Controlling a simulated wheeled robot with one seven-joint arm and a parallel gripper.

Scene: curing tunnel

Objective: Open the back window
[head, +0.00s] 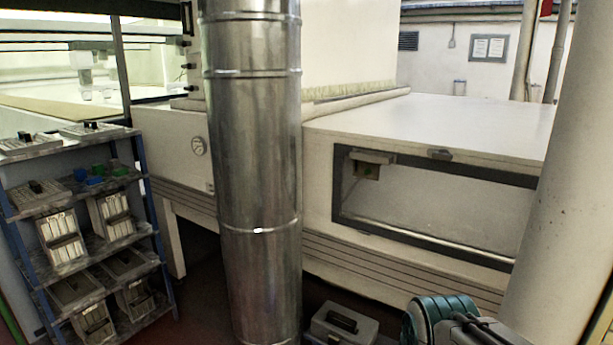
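A long dark-framed window (435,215) is set in the side of the cream machine on the right. Its pane looks closed, with a pale bar along the lower edge and a small dark fitting (372,160) at its upper left. A small dark latch-like part (440,154) sits on the machine's top edge above the frame. Another large window (55,60) at the upper left shows a brightly lit interior. I cannot tell which one is the back window. My gripper is not in view.
A shiny metal duct (252,170) stands in front of the machine, left of the right window. A pale column (570,200) stands at the right. A shelf rack (80,225) holds boxes at the left. A grey toolbox (340,325) lies on the floor near a teal ribbed object (435,318).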

